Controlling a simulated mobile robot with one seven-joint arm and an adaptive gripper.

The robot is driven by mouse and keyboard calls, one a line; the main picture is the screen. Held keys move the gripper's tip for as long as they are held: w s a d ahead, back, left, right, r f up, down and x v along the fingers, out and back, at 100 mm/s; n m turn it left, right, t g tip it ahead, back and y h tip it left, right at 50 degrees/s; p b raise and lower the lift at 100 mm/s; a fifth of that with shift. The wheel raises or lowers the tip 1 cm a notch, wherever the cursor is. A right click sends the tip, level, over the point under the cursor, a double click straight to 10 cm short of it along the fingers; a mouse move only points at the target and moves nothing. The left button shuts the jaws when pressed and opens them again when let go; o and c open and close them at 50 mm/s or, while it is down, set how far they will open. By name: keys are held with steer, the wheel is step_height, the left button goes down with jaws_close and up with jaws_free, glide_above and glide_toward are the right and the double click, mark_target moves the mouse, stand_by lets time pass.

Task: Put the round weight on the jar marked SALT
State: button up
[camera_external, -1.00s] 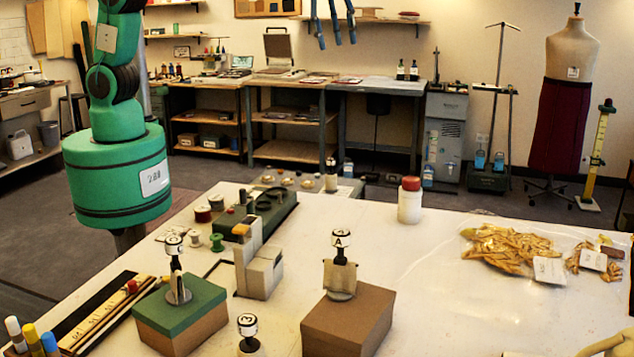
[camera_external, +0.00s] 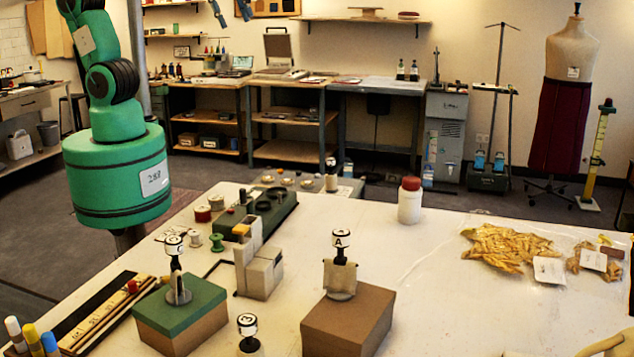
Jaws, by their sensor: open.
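No readable SALT mark shows. A white jar with a red lid (camera_external: 410,200) stands upright at the table's back middle, with no readable word on it. I cannot tell which thing is the round weight; several small round discs (camera_external: 286,181) lie at the table's far end. Dark round pieces (camera_external: 264,206) sit on a dark green tray (camera_external: 285,215). My gripper (camera_external: 231,14) shows only as blue fingertips at the top edge, apart and high above the table. The rest of it is out of frame.
Stamps with white heads stand on a green-topped box (camera_external: 192,300), on a brown box (camera_external: 355,318) and on the table (camera_external: 248,333). A grey block holder (camera_external: 262,274) stands between. Bags of yellow pieces (camera_external: 508,247) lie at right. The table's middle right is clear.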

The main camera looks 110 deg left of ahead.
steer(key=s+f, duration=0.2)
steer(key=s, duration=0.5)
steer(key=s+d+f+m+t, duration=0.1)
steer(key=s+f, duration=0.2)
steer(key=s, duration=0.5)
steer(key=shift+d, duration=0.3)
steer(key=shift+f, duration=0.15)
step_height(320, 180, down, 15)
steer(key=b, duration=1.5)
steer(key=shift+f+b, duration=0.15)
steer(key=shift+b, duration=0.15)
